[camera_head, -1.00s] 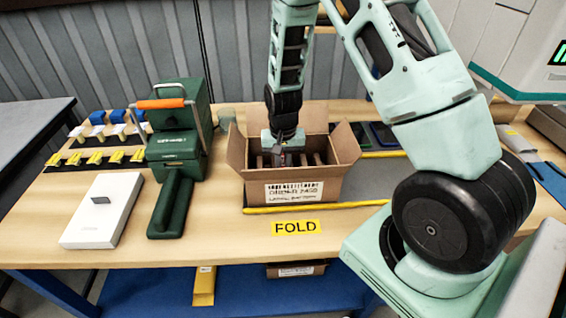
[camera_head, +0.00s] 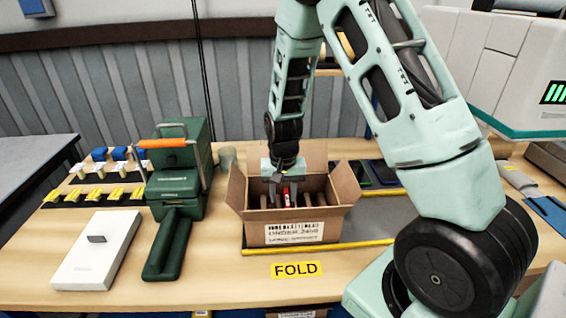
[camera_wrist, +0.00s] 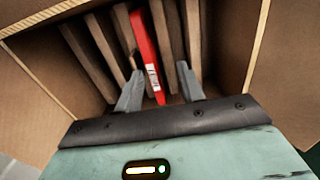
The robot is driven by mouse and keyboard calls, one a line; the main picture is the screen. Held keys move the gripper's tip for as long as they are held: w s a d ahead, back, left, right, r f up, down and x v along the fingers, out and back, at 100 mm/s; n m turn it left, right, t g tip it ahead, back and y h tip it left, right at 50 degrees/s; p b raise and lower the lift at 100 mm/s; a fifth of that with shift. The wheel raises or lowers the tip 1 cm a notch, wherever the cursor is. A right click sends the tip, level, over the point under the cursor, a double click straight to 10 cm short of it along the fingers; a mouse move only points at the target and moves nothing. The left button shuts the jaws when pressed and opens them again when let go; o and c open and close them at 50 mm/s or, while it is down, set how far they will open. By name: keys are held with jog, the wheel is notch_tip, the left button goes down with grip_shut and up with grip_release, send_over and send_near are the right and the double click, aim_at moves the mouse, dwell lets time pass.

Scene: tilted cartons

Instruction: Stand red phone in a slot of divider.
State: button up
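The red phone (camera_wrist: 148,60) stands on edge among the brown divider walls inside the open carton, leaning a little in the wrist view. It also shows in the head view (camera_head: 287,194) as a small red strip. The divider (camera_wrist: 110,50) has several parallel upright walls with slots between them. My gripper (camera_wrist: 160,85) reaches down into the carton. Its two grey fingers are spread on either side of the phone, with a clear gap on the right side. The gripper also shows in the head view (camera_head: 286,188). The phone's bottom edge is hidden.
The carton (camera_head: 295,233) has its flaps open and stands on the wooden table behind a yellow strip. A green machine (camera_head: 178,185) and a white box (camera_head: 97,250) are to its left. Dark phones (camera_head: 380,172) lie to its right.

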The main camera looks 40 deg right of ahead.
notch_tip(320, 180, up, 14)
jog(key=shift+b, duration=0.4)
notch_tip(320, 180, up, 7)
jog(key=p, duration=0.6)
dwell(0.4)
